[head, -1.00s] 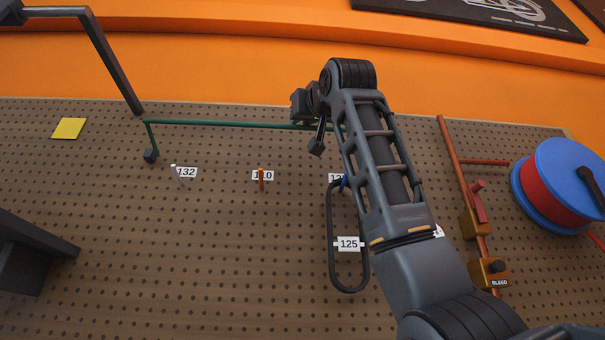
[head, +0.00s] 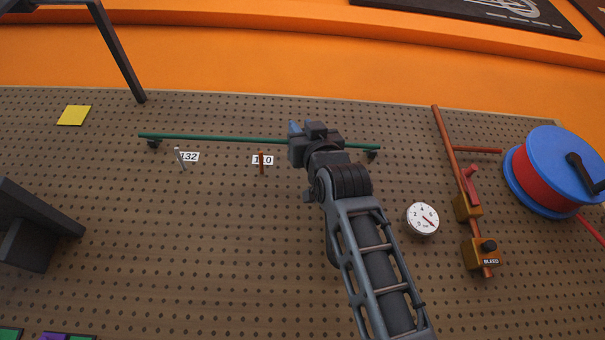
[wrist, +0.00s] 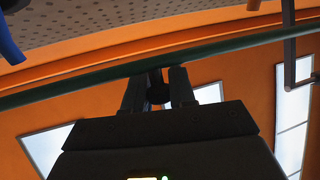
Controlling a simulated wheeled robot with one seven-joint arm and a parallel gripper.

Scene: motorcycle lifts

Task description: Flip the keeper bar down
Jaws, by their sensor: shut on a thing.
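The keeper bar (head: 220,139) is a long thin green rod, running almost level in front of the pegboard. Its ends are at dark blocks, left (head: 153,143) and right (head: 373,154). My gripper (head: 297,136) is at the bar right of its middle. In the wrist view the bar (wrist: 80,82) crosses just beyond my fingers (wrist: 158,82). They are closed around a small dark rounded piece (wrist: 157,90) at the bar. The exact contact is in shadow.
A white peg (head: 180,156) and an orange peg (head: 261,163), with number tags, stick out below the bar. Right are a gauge (head: 423,218), a copper pipe with valves (head: 459,170) and a blue-red hose reel (head: 553,182). A dark frame (head: 120,60) stands at upper left.

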